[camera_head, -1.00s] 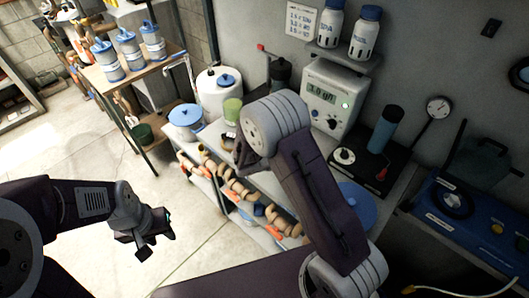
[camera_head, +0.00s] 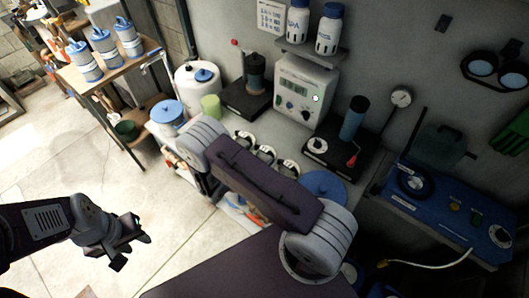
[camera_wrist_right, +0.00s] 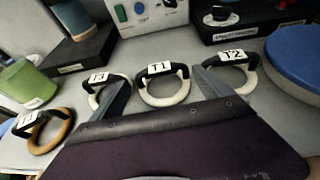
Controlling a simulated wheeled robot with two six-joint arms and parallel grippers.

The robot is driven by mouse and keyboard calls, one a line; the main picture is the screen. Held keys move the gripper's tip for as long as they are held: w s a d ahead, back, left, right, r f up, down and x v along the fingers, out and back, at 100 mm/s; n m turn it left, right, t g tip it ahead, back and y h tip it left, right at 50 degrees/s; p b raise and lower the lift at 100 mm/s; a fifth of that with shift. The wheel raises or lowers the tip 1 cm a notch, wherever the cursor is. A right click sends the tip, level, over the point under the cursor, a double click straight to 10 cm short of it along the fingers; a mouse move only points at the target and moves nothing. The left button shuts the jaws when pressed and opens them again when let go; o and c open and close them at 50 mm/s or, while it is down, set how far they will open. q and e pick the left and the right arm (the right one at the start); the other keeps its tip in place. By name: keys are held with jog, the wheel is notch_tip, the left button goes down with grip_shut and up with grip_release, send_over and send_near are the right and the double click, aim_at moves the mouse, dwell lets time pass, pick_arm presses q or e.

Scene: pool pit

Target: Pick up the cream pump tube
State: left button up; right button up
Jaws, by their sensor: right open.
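Several ring-shaped pump tubes with black labelled clips lie on the grey bench. In the right wrist view, a pale cream tube tagged T1 (camera_wrist_right: 165,88) is in the middle, a pale one tagged T2 (camera_wrist_right: 230,75) to its right, a pale one tagged T3 (camera_wrist_right: 99,92) to its left, and a tan tube (camera_wrist_right: 50,132) at far left. The pale tubes' shades are hard to tell apart. My right gripper (camera_wrist_right: 160,94) is open and empty, its fingers spread on either side of the T1 tube. My left gripper (camera_head: 132,250) hangs over the floor, away from the bench, jaws unclear.
A green cup (camera_wrist_right: 27,84) stands left of the tubes, and a blue-lidded tub (camera_wrist_right: 294,58) to the right. Behind are a meter box (camera_head: 304,86) and a black stand with a blue bottle (camera_head: 353,118). A white canister (camera_head: 198,86) stands at the bench's left end.

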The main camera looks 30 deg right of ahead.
aim_at(263, 150)
jog(key=p+x, duration=0.1)
jog(key=x, duration=0.3)
jog(key=shift+p, duration=0.3)
jog(key=shift+w+d+f, duration=0.2)
jog(key=shift+d+f, duration=0.05)
jog(key=shift+d, duration=0.25)
jog(key=shift+a+r, duration=0.1)
jog(key=shift+a, duration=0.05)
jog(key=c, duration=1)
jog(key=shift+r, duration=0.1)
jog(key=shift+r, duration=0.3)
notch_tip(263, 150, up, 3)
jog(key=shift+r+b, duration=0.1)
jog(key=shift+b, duration=0.4)
jog(key=s+r, duration=0.2)
jog(key=s, duration=0.2)
jog(key=s+r+b, duration=0.1)
jog(key=s+r, duration=0.1)
jog(key=s, duration=0.2)
jog(key=s+r, duration=0.3)
jog(key=shift+s+d+b, duration=0.3)
jog(key=shift+s, duration=0.1)
